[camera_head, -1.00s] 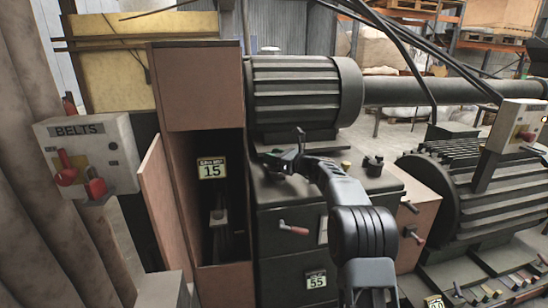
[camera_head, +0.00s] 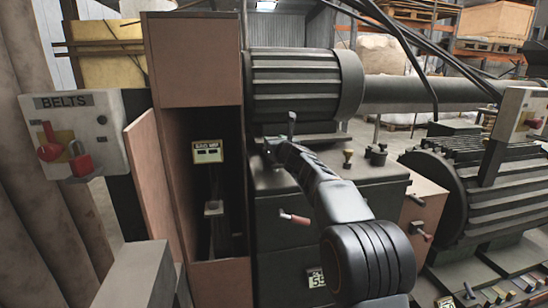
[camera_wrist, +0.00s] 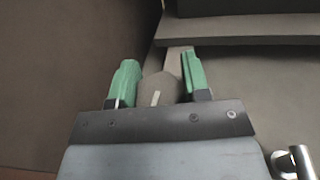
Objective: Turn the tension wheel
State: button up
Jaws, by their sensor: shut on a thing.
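In the head view my gripper (camera_head: 273,147) is at the left rear of the dark cabinet top (camera_head: 310,178), below the ribbed motor (camera_head: 305,85). My arm hides part of that top, and the held knob cannot be made out there.
A red-handled crank (camera_head: 294,218) sticks out of the cabinet front. To the left are an open brown cupboard with a small sign (camera_head: 207,151) and a BELTS switch box (camera_head: 75,135). A brass knob (camera_head: 348,158) and a black knob (camera_head: 376,153) stand right of my arm.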

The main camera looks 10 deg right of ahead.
jog(key=m+h+b, duration=0.2)
jog(key=h, duration=0.1)
jog(key=shift+f+b, duration=0.35)
jog(key=shift+b, duration=0.05)
jog(key=m+h, duration=0.1)
jog(key=h+b, duration=0.1)
jog(key=m+h+b, duration=0.1)
jog(key=h, duration=0.1)
jog(key=shift+d+r+m, duration=0.15)
jog(key=shift+r+m, duration=0.1)
jog(key=shift+m, duration=0.05)
jog(key=m+h, duration=0.1)
jog(key=m+g+h, duration=0.1)
jog(key=h+p, duration=0.1)
jog(key=h, duration=0.1)
jog(key=shift+d+r+m, duration=0.2)
jog(key=shift+r+m, duration=0.05)
jog(key=shift+m, duration=0.15)
jog(key=shift+s+d+m+g+h+p, duration=0.1)
jog(key=shift+m+g+h+p, duration=0.55)
jog(key=shift+h, duration=0.45)
jog(key=shift+m+g+h, duration=0.25)
jog(key=shift+h, duration=0.05)
jog(key=o, duration=0.9)
jog(key=shift+f, duration=0.15)
